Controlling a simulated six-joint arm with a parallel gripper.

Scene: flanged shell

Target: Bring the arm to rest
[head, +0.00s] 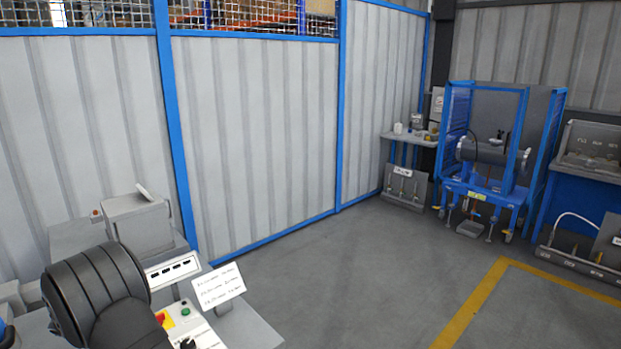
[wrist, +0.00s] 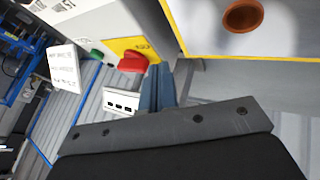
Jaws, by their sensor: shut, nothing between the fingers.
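My gripper (wrist: 160,85) shows in the wrist view as narrow blue-grey fingers rising from a dark bolted bar. The fingers are together and nothing shows between them. They point towards a control panel with a red switch (wrist: 133,62) on a yellow plate and a green button (wrist: 97,54). I cannot tell how far the panel is from the fingertips. In the head view, a dark ribbed part of what looks like my arm fills the lower left, and the fingers are not visible there.
The panel's red switch (head: 165,320) and a printed card (head: 218,286) show at lower left. A blue frame (head: 523,130) at the back right holds a dark horizontal cylinder (head: 490,152). An orange-brown round piece (wrist: 243,15) shows in the wrist view. The middle floor is clear.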

